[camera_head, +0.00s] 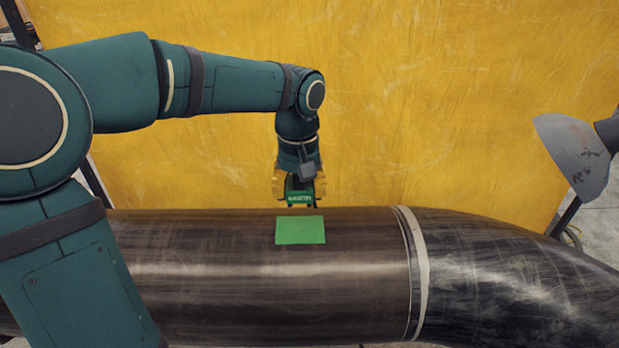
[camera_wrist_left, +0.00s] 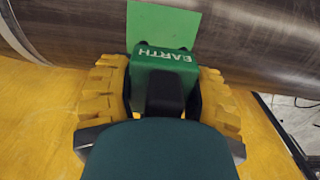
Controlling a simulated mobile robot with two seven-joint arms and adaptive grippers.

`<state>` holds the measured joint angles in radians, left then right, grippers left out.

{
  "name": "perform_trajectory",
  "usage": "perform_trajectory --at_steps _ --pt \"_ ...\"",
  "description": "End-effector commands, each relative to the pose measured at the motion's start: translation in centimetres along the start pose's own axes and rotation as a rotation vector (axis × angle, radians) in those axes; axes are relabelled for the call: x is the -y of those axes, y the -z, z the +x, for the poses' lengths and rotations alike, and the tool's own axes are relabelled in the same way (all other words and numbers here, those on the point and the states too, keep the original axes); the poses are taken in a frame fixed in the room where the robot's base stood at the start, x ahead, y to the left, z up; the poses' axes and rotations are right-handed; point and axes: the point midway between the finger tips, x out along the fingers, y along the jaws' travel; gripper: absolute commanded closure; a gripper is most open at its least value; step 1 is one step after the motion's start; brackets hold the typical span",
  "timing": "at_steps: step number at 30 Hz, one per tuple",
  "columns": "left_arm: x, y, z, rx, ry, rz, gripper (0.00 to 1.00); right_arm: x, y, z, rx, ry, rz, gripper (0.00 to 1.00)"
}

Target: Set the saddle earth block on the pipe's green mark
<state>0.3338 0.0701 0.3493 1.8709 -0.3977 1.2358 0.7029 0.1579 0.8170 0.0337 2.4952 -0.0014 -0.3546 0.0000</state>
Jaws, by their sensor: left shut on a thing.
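The saddle earth block (camera_head: 300,197) is a small green block with white lettering, held in my left gripper (camera_head: 300,188). In the left wrist view the block (camera_wrist_left: 165,58) reads EARTH and sits between the yellow ribbed fingers of the gripper (camera_wrist_left: 160,90). The pipe (camera_head: 250,285) is dark and lies across the head view. Its green mark (camera_head: 300,230) is a flat rectangle on the upper face, just in front of the block. In the left wrist view the mark (camera_wrist_left: 163,22) lies beyond the block, partly covered by it. I cannot tell whether the block touches the pipe. My right gripper is not in view.
A pale flange ring (camera_head: 415,270) joins the pipe to a dark elbow (camera_head: 500,275) at right. A yellow panel (camera_head: 430,100) stands behind the pipe. A grey rounded plate (camera_head: 577,150) hangs at the upper right. The pipe top around the mark is clear.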

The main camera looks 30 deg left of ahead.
Motion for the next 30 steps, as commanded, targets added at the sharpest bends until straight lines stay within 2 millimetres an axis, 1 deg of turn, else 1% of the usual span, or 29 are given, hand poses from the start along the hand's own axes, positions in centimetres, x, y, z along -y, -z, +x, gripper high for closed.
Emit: perform_trajectory --at_steps 5,8,24,30 --pt "0.0 0.0 0.6 -0.002 -0.001 0.0 0.83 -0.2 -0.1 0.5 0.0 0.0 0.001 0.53" --pt "0.0 0.0 1.2 -0.002 -0.001 0.0 0.83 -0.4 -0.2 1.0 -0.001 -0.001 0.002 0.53" --pt "0.0 0.0 6.1 -0.002 -0.001 0.0 0.83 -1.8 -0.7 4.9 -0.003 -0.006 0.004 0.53" --pt "0.0 0.0 6.7 -0.002 -0.001 0.0 0.83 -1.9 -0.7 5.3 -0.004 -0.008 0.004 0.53"
